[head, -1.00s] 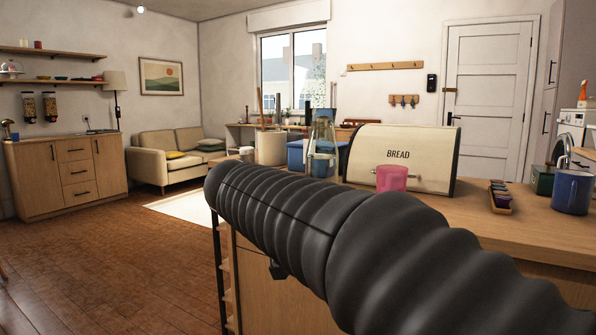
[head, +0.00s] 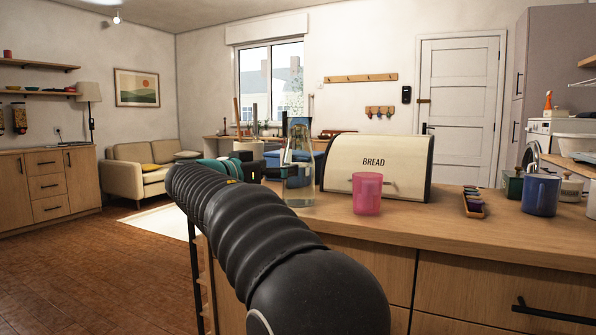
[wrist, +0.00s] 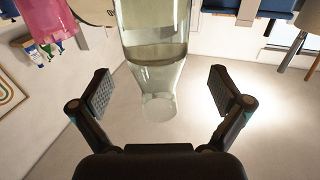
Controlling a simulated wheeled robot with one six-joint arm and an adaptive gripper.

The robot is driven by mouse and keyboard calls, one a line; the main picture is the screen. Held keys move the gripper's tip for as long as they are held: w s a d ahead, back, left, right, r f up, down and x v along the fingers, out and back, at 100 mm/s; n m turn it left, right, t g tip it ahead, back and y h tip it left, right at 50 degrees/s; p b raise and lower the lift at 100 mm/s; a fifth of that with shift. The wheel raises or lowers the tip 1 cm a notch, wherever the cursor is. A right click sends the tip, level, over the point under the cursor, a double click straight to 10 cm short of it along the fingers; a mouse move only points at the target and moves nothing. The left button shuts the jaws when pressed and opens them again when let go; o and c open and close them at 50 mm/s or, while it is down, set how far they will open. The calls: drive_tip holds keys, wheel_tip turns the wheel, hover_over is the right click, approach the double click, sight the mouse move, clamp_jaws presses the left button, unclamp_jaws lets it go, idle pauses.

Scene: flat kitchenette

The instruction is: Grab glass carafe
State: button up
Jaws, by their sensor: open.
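The clear glass carafe (head: 299,192) stands upright on the wooden counter, left of the bread box, with a pale liquid in its lower part. My gripper (head: 283,172) is at the carafe's left side in the head view, at about mid-height. In the wrist view my gripper (wrist: 158,82) is open, one finger on each side, with nothing between the pads clamped. The carafe (wrist: 155,40) shows in that view centred between the fingers and just beyond them, its narrow end pointing toward me. No contact is visible.
A pink cup (head: 367,193) stands right of the carafe, in front of the bread box (head: 385,160). Further right are a small tray of coloured items (head: 474,204) and a blue mug (head: 541,194). The counter front between cup and tray is clear.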

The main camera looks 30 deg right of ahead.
drive_tip(key=shift+s+p+x, duration=0.15)
drive_tip(key=shift+p+x, duration=0.2)
drive_tip(key=shift+x, duration=1.35)
drive_tip(key=shift+s+p+x, duration=0.1)
drive_tip(key=shift+p+x, duration=0.25)
drive_tip(key=shift+x, duration=1.35)
drive_tip(key=shift+f, duration=0.15)
drive_tip(key=c, duration=1.6)
drive_tip(key=shift+c, duration=0.7)
drive_tip(key=shift+r, duration=0.25)
